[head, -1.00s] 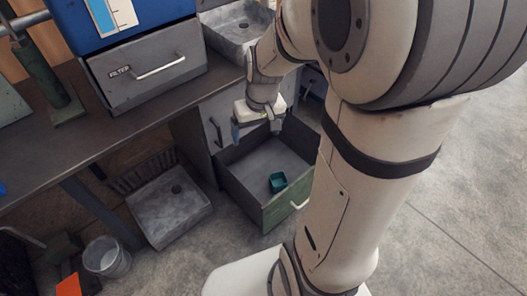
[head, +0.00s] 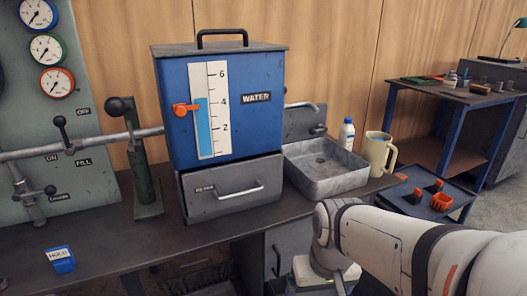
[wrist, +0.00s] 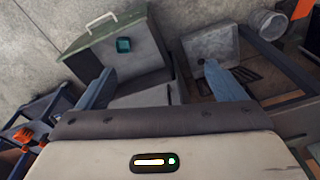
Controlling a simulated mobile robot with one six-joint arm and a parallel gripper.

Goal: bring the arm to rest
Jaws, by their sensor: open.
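My arm (head: 425,245) reaches in from the lower right of the head view, its wrist bent down in front of the bench. In the wrist view my gripper (wrist: 162,86) is open, its two blue-grey fingers wide apart with nothing between them. It hangs above the floor area with an open green-edged drawer (wrist: 88,42). A small teal box (wrist: 124,45) lies in that drawer, beyond the fingers. The fingertips are cut off or hidden in the head view.
The bench holds a blue water tank (head: 240,85), a grey sink (head: 325,168), a beige jug (head: 378,152) and a HOLD block (head: 61,260). A dark tray (head: 420,190) with orange-and-black parts stands at right.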

